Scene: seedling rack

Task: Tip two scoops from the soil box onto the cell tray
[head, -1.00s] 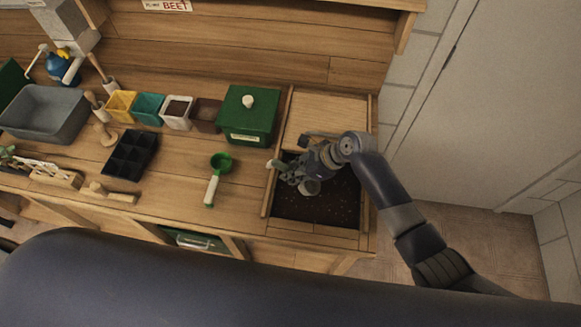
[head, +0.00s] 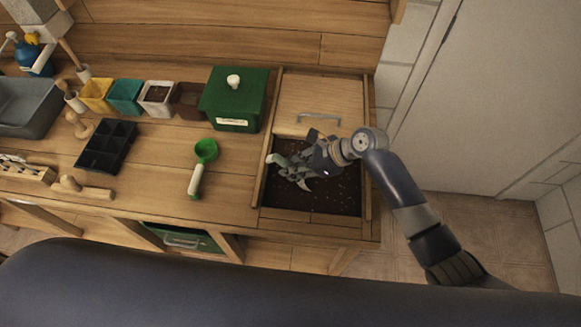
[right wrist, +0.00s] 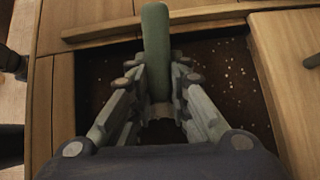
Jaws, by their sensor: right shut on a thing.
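The soil box (head: 331,197) is a wooden-framed bin of dark soil at the right of the bench, its wooden lid (head: 322,97) covering the back part. My right gripper (head: 298,172) is over the open soil, shut on a tool with a grey-green handle (right wrist: 157,45). The handle stands out between the fingers in the right wrist view; the tool's other end is hidden. The black cell tray (head: 88,158) lies left of centre, its cells looking dark and empty. A green scoop (head: 204,152) with a pale handle lies between tray and box. My left gripper is not in view.
A green lidded box (head: 240,92) stands behind the scoop, beside a row of small coloured pots (head: 126,97). A grey basin (head: 31,106) and wooden tools (head: 84,189) are at the left. Bare bench lies between the tray and the scoop.

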